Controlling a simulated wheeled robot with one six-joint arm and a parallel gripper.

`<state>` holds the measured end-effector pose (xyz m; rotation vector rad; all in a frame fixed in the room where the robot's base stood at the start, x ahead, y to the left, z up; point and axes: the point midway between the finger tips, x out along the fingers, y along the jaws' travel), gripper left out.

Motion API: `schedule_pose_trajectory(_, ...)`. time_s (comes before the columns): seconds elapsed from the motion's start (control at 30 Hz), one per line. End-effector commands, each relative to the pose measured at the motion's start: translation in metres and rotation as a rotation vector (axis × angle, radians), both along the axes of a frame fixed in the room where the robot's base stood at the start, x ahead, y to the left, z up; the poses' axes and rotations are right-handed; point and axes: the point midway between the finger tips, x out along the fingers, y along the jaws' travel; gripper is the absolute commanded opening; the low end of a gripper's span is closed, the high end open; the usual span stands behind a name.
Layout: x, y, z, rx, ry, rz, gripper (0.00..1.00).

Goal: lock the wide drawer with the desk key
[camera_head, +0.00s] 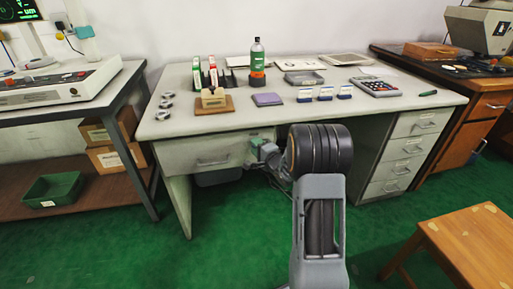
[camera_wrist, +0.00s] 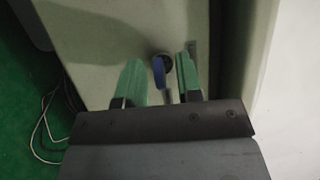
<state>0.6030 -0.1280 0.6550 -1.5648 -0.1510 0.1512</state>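The wide drawer (camera_head: 212,160) is a pale grey-green front under the left part of the desk, and it looks shut. My gripper (camera_head: 257,147) is at the right end of this drawer front. In the wrist view, my gripper (camera_wrist: 160,60) has two green fingers spread apart. Between them is the blue head of the desk key (camera_wrist: 158,72), at a dark round lock (camera_wrist: 167,60) in the drawer front. Gaps show between the key and both fingers. How deep the key sits cannot be told. In the head view, my gripper hides the lock and key.
The desk top (camera_head: 215,120) carries a bottle (camera_head: 257,62), a calculator (camera_head: 375,86) and small items. A drawer pedestal (camera_head: 408,150) is at right. A wooden stool (camera_head: 470,240) stands front right. Loose cables (camera_wrist: 45,125) hang near the drawer. Green floor is open at left front.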

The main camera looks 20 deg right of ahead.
Motion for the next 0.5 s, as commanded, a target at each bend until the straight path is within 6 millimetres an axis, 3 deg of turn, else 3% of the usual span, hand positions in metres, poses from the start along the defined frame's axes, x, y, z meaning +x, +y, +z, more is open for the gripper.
schedule_pose_trajectory(0.1,-0.0001,0.0,0.0001,0.0,0.0,0.0,0.31)
schedule_pose_trajectory(0.4,-0.0002,0.0001,0.0001,0.0,0.0,0.0,0.02)
schedule_pose_trajectory(0.5,-0.0002,0.0001,0.0001,-0.001,0.0,0.0,0.0)
